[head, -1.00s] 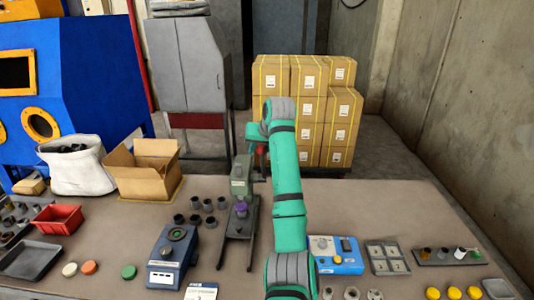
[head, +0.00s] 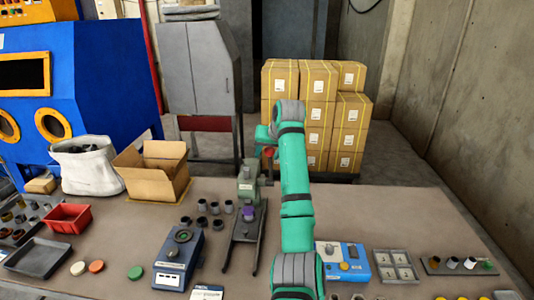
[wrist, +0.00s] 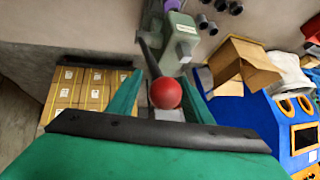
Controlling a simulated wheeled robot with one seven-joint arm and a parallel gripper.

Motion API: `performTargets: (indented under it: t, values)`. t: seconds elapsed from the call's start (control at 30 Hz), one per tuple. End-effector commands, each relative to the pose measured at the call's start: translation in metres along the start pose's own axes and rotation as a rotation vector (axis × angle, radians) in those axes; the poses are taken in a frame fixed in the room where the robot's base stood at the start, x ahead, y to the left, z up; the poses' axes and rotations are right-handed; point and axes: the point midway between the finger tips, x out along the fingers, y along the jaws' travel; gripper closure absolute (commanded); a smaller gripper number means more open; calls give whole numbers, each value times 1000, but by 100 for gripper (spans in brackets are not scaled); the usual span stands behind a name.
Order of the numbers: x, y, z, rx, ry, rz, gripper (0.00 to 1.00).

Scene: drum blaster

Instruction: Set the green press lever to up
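The green press (head: 246,188) stands on the table, left of my arm in the head view. A purple piece (head: 248,212) sits at its base. Its dark lever ends in a red ball knob (head: 268,152), higher in the picture than the press body. In the wrist view the lever (wrist: 149,58) runs from the press (wrist: 178,42) to the red knob (wrist: 165,93). My gripper (wrist: 163,85) is open, with its green fingers on either side of the knob and gaps beside it. In the head view my gripper (head: 266,143) is partly hidden by my arm.
Several dark cups (head: 202,206) and a blue device (head: 178,258) stand left of the press. An open cardboard box (head: 152,182) is behind them. A blue control box (head: 343,263) and a grey tray (head: 397,265) lie to the right. The table's right rear is clear.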

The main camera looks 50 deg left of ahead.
Motion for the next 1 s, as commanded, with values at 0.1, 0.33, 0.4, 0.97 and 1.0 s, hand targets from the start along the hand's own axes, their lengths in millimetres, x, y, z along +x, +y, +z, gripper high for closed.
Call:
performTargets:
  t: [0.1, 0.33, 0.4, 0.97, 1.0]
  values:
    - [0, -1, 0, -1, 1, -1, 54]
    - [-19, -1, -2, -2, 5, -1, 54]
    - [-32, -1, -2, -2, 4, 0, 54]
    - [-107, 1, 0, 1, 1, 1, 54]
    - [-108, 1, 0, 1, 1, 1, 54]
